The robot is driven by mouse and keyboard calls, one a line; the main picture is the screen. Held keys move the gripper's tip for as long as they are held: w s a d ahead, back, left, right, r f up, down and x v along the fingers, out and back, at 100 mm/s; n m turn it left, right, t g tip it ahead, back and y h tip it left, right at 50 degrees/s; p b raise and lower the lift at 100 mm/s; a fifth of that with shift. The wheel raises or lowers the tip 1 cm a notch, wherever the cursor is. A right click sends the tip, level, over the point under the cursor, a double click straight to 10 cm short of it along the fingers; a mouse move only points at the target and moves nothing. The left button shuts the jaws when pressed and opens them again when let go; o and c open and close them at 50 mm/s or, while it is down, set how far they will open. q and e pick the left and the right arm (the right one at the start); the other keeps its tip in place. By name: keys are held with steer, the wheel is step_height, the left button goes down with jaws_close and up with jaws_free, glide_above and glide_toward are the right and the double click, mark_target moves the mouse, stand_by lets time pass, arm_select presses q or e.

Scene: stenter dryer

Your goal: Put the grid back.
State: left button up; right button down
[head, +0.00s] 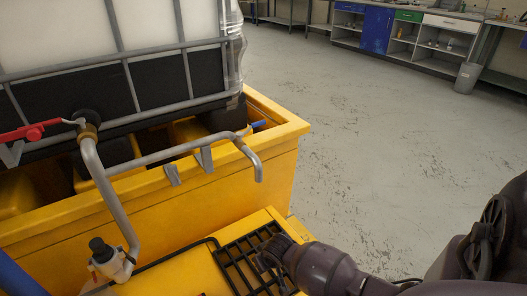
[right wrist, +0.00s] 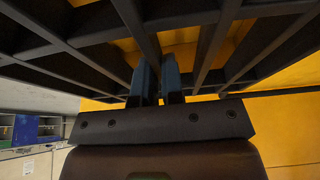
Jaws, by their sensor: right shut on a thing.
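The grid (head: 238,268) is a black lattice of bars at the bottom middle of the head view, at the yellow platform (head: 172,280) in front of the large yellow basin. I cannot tell whether it rests on the platform or is slightly raised. My right gripper (head: 270,256) reaches it from the right, at its right part. In the right wrist view the grid (right wrist: 215,45) fills the top, with yellow showing through its gaps. There my right gripper (right wrist: 158,82) has its two blue fingers closed around one bar. My left gripper is not in view.
The yellow basin (head: 225,190) holds a caged white tank (head: 150,25). A grey pipe (head: 165,155) crosses over the basin's front edge. A white bottle with a black cap (head: 112,262) stands left of the grid. Open grey floor (head: 370,130) lies to the right.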

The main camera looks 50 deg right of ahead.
steer(key=shift+w, duration=0.1)
steer(key=shift+f, duration=0.15)
steer(key=shift+f, duration=0.25)
steer(key=c, duration=1.2)
jaws_free()
steer(key=shift+c, duration=0.2)
